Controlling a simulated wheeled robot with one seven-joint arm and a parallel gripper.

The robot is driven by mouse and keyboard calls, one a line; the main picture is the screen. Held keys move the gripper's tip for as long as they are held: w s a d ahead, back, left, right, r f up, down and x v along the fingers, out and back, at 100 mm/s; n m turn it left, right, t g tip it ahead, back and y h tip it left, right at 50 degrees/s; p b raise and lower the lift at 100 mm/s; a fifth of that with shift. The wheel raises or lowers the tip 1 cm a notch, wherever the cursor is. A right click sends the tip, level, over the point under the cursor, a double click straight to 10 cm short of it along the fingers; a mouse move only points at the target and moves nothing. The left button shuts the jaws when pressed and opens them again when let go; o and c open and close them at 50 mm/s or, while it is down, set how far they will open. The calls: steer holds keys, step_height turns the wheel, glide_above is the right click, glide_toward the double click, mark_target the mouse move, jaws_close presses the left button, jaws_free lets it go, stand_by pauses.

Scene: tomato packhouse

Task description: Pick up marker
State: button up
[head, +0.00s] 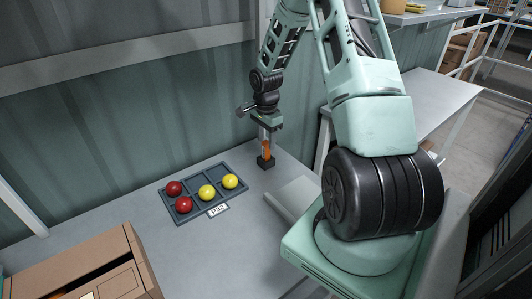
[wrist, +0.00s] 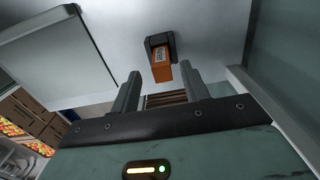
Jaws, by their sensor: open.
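The orange marker (head: 266,149) stands upright in a small black holder (head: 265,163) on the grey table. In the wrist view the marker (wrist: 162,69) shows a printed label on its side and rises from the dark holder (wrist: 158,41). My gripper (head: 264,138) is directly above the marker, pointing down. In the wrist view my gripper (wrist: 160,74) is open, with one finger to each side of the marker's near end. I cannot tell whether either finger touches it. In the head view the fingertips are small and hard to make out.
A dark tray (head: 195,210) with two red and two yellow tomatoes lies to the left, with a printed tag (head: 218,210) at its front. An open cardboard box (head: 128,271) is at lower left. A green corrugated wall (head: 130,120) stands behind. Clear table lies before the tray.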

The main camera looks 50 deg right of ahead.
mark_target(266, 154)
steer(key=shift+w+d+f+p, duration=0.1)
steer(key=shift+f+p, duration=0.25)
steer(key=shift+f, duration=0.95)
steer(key=shift+w+f+p, duration=0.1)
steer(key=shift+f+p, duration=0.25)
steer(key=shift+f, duration=0.9)
jaws_close()
